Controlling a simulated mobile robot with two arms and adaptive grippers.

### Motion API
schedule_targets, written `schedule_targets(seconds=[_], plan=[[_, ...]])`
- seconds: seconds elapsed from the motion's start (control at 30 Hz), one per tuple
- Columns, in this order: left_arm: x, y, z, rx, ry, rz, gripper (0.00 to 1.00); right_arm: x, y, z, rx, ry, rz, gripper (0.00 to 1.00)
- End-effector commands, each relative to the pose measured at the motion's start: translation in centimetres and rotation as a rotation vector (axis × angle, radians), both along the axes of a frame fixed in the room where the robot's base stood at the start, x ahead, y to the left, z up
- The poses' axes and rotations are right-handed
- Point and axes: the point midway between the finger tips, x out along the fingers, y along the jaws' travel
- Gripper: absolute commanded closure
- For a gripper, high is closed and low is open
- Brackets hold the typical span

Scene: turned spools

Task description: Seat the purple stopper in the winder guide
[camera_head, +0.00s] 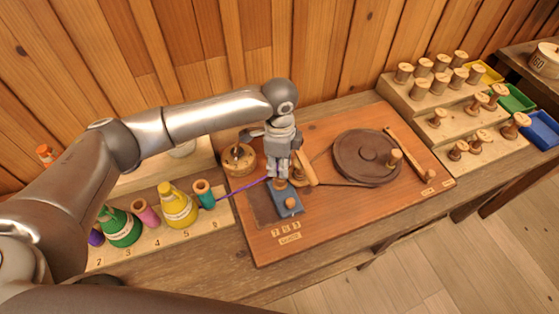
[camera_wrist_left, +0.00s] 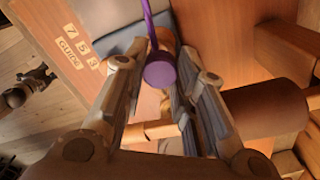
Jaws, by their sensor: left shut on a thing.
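My left gripper (camera_head: 278,172) points down over the left part of the wooden winder board, at the far end of the blue guide block (camera_head: 289,209). In the left wrist view, the purple stopper (camera_wrist_left: 160,73) shows its round end between the two fingers (camera_wrist_left: 158,92), which are shut on it. A purple strand (camera_head: 243,187) runs from the teal spool on the left to the gripper; a purple strand also shows in the wrist view (camera_wrist_left: 148,22). The gripper hides the stopper in the head view. I cannot tell whether the stopper touches the guide. My right gripper is not in view.
A dark brown wheel (camera_head: 367,157) with a knob sits on the board to the right. A wooden pot (camera_head: 238,161) stands left of the gripper. Colored spools stand in a numbered rack (camera_head: 180,234) at the left. A stepped rack (camera_head: 449,117) of wooden spools stands at the right.

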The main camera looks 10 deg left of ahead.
Motion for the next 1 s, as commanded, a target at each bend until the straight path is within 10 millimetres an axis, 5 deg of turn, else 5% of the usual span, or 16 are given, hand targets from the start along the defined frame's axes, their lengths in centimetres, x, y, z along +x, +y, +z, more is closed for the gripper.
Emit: schedule_targets(seconds=[0.93, 1.0], plan=[[0.0, 0.0, -2.4, 0.000, 0.001, 0.001, 0.84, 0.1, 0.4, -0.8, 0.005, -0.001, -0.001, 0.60], [0.0, 0.0, -2.2, 0.000, 0.000, 0.000, 0.67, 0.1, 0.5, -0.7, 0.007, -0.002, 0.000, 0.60]])
